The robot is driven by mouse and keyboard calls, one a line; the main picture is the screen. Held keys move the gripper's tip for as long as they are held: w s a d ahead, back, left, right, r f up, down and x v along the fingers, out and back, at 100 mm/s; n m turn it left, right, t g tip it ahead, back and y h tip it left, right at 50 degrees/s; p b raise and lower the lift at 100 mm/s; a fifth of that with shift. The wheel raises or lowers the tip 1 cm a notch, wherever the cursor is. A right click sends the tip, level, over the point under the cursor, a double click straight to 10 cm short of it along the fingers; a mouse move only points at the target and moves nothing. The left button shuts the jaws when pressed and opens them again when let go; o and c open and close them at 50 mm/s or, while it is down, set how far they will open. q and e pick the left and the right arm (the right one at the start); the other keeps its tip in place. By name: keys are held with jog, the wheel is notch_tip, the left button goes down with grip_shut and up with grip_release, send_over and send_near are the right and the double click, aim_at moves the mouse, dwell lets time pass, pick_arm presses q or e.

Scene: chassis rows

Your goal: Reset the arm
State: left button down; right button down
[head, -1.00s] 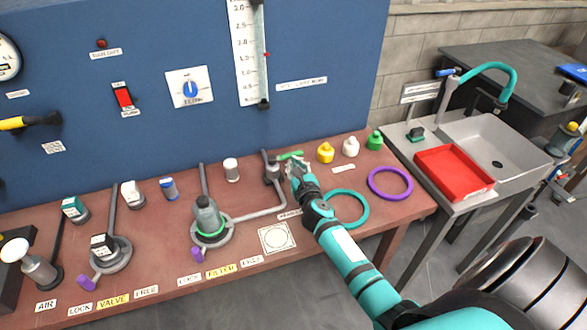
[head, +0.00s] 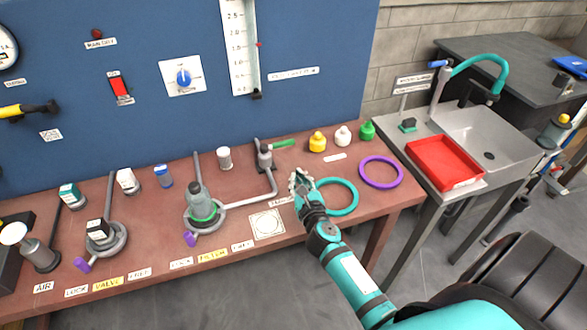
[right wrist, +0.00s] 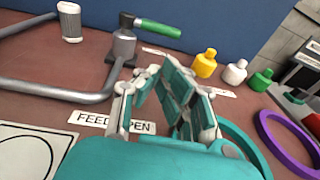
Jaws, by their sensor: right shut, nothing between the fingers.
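My right arm reaches in from the lower right in the head view. Its teal and grey right gripper (head: 302,184) is shut and empty, above the front part of the brown bench (head: 245,170). It is left of the teal ring (head: 354,205) and in front of the feed valve with a green handle (head: 284,144). In the right wrist view, the gripper fingers (right wrist: 150,92) stand apart from the valve's green handle (right wrist: 158,28). A "FEED OPEN" label (right wrist: 105,122) lies partly behind the fingers. My left gripper is not in view.
A purple ring (head: 402,178) and yellow (head: 318,142), white (head: 342,136) and green (head: 367,130) bottles stand right of the valve. A filter housing (head: 197,200) is on the left. A sink with a red tray (head: 443,163) is at the right. The blue panel (head: 320,40) rises behind.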

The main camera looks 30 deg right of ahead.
jog(key=v, duration=0.2)
jog(key=shift+s+d+r, duration=0.1)
jog(key=shift+s, duration=0.4)
jog(key=s+a+r+n+y, duration=0.3)
jog(key=a+n+y, duration=0.3)
jog(key=a+n, duration=0.4)
jog(key=s+a+r+n+y, duration=0.2)
jog(key=a+r+n+y, duration=0.2)
jog(key=a+n+y, duration=0.55)
jog(key=s+a+f+n+g+h, duration=0.2)
jog(key=s+a+f+n+g, duration=0.25)
jog(key=s+n, duration=0.55)
jog(key=s+d+f+n+g+h, duration=0.5)
jog(key=s+d+n+g+h, duration=0.35)
jog(key=s+d+n, duration=0.3)
notch_tip(320, 180, down, 26)
jog(key=s, duration=0.2)
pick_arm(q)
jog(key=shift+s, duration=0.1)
pick_arm(e)
jog(key=s+d+f+g, duration=0.1)
jog(key=s+d+f, duration=0.1)
jog(key=s+f, duration=1.3)
jog(key=shift+s+f+n+g, duration=0.3)
jog(key=shift+s+f+n, duration=0.1)
jog(key=shift+f, duration=0.35)
